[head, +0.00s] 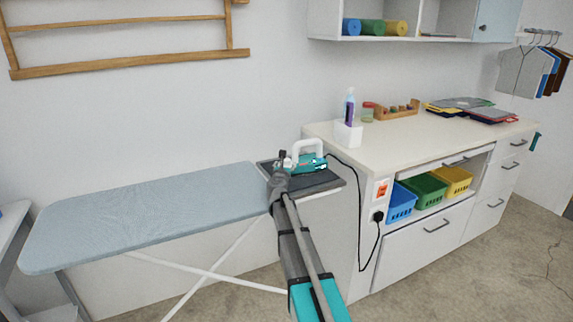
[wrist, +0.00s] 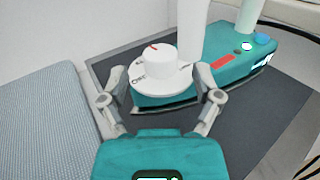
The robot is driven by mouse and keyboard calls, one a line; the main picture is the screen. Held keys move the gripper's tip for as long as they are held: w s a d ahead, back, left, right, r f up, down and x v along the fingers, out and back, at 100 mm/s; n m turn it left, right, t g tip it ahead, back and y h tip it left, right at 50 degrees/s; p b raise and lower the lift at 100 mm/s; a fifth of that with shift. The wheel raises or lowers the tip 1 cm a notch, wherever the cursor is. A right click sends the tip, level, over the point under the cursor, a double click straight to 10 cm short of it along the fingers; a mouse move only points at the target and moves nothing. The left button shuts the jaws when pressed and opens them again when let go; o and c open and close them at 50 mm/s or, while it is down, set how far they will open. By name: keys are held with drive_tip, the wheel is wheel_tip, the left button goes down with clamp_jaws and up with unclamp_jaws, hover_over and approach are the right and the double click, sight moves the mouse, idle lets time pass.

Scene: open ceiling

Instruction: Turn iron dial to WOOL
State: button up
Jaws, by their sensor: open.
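The teal iron (head: 314,164) with a white handle rests on a dark pad (head: 325,183) at the right end of the ironing board. In the wrist view the iron (wrist: 225,70) fills the upper middle. Its white round dial (wrist: 159,65) stands on a wider white disc with dark lettering, too small to read for certain. A red pointer mark on the dial's top is toward the far left. My gripper (head: 282,163) is open at the iron's near left end. In the wrist view its fingers (wrist: 158,88) stand either side of the dial, apparently apart from it.
The blue-grey ironing board (head: 140,215) extends left. The white counter (head: 420,142) stands right, with a spray bottle (head: 349,106) in a white holder. The iron's upright handle post (wrist: 190,32) is close behind the dial.

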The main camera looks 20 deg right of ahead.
drive_tip(key=shift+x, duration=0.8)
drive_tip(key=shift+c, duration=0.2)
clamp_jaws()
